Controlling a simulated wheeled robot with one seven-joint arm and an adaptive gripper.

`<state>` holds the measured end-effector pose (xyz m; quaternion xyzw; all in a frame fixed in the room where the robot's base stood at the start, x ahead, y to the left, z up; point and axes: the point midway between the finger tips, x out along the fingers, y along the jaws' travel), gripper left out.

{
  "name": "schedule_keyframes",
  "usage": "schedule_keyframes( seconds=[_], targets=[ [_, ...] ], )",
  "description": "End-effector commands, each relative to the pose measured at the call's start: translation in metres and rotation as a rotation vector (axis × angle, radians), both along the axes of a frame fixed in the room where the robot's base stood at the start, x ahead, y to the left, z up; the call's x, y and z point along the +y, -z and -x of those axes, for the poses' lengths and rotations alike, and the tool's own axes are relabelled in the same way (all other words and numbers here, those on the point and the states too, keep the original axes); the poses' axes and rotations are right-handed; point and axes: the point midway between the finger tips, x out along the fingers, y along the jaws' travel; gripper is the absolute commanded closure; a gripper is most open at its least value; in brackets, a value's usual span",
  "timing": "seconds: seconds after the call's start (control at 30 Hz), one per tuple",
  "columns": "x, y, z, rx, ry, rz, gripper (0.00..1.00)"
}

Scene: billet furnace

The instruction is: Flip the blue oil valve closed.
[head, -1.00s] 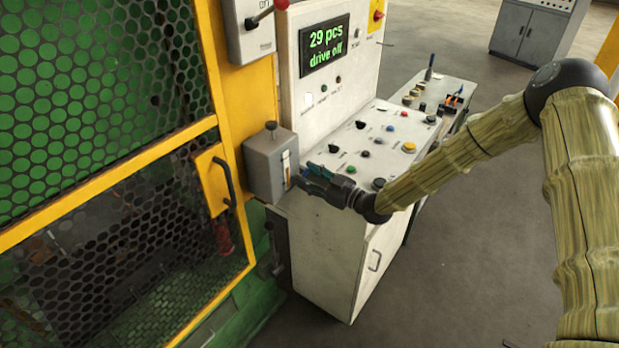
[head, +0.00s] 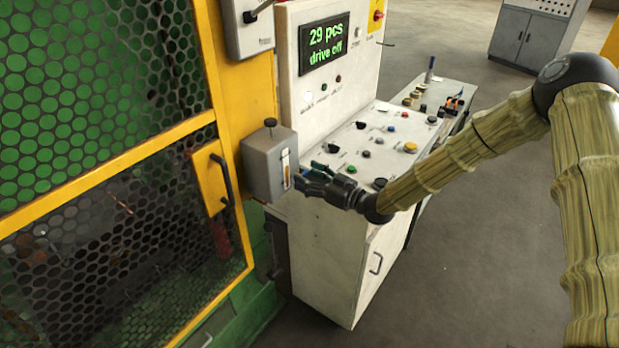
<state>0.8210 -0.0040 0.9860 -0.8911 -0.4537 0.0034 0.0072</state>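The grey oil box (head: 268,165) with a black knob on top and an amber sight glass (head: 286,168) is fixed beside the yellow post. My gripper (head: 306,180) is just right of the sight glass, over the left edge of the white console. Its dark fingers point left toward the box. A small teal patch (head: 318,166) shows at the upper finger. I cannot make out a separate blue valve handle; it may be hidden by the fingers. Whether the fingers are open, or touch anything, is too small to tell.
The white control console (head: 330,240) with several buttons stands below and right of my gripper. Its display (head: 324,44) reads "29 pcs drive off". A yellow-framed mesh guard (head: 100,150) with a black handle (head: 223,180) is at left. Floor (head: 480,220) at right is clear.

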Motion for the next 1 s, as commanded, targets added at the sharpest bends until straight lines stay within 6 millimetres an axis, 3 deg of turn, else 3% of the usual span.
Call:
schedule_keyframes(
  seconds=[0.37,1.0],
  targets=[
    [-0.005,0.0,0.004,0.0,0.0,0.0,0.38],
    [-0.086,0.0,0.062,0.001,0.001,-0.001,0.38]
  ],
)
